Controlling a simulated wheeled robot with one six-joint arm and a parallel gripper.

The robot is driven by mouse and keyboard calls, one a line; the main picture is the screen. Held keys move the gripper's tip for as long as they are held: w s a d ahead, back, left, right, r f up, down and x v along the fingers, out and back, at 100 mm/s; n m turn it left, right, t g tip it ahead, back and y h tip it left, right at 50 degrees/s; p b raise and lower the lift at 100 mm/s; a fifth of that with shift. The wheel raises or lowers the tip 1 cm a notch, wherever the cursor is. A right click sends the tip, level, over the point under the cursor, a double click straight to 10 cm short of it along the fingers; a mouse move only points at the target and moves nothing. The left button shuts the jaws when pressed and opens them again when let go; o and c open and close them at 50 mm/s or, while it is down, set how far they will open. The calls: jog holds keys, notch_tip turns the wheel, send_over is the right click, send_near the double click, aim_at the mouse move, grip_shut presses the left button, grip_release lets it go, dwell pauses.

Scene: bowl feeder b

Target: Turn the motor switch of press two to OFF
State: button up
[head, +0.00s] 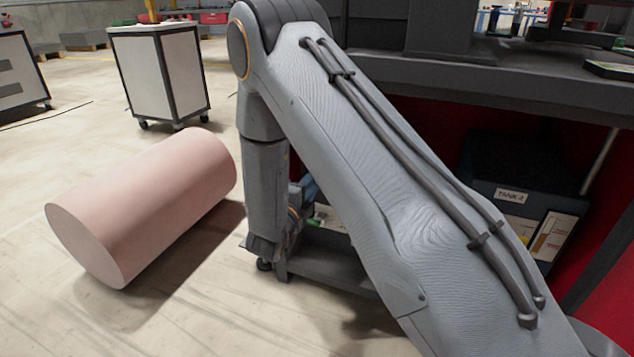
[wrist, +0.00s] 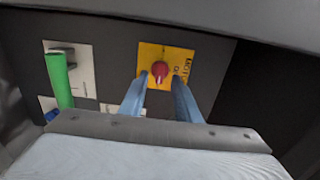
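In the wrist view, a red rotary knob (wrist: 160,71) sits on a yellow plate (wrist: 181,55) with dark lettering, partly readable as "MOTOR", on a dark panel. I cannot tell which position the knob points to. My gripper (wrist: 160,90) has two blue fingers, spread apart, on either side of the knob's lower part in the picture. I cannot tell whether the fingers touch it. In the head view, my arm hides the gripper and the switch.
A green handle (wrist: 59,80) on a pale plate is left of the knob. A grey edge (wrist: 200,12) runs along the panel's top. In the head view, a pink cylinder (head: 140,205) lies on the floor, a white cart (head: 160,75) stands behind, and a box marked "TANK" (head: 520,170) is right.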

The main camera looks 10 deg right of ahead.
jog(key=b+x, duration=0.1)
jog(key=x, duration=0.2)
jog(key=shift+w+d, duration=0.1)
jog(key=shift+w, duration=0.05)
grip_shut()
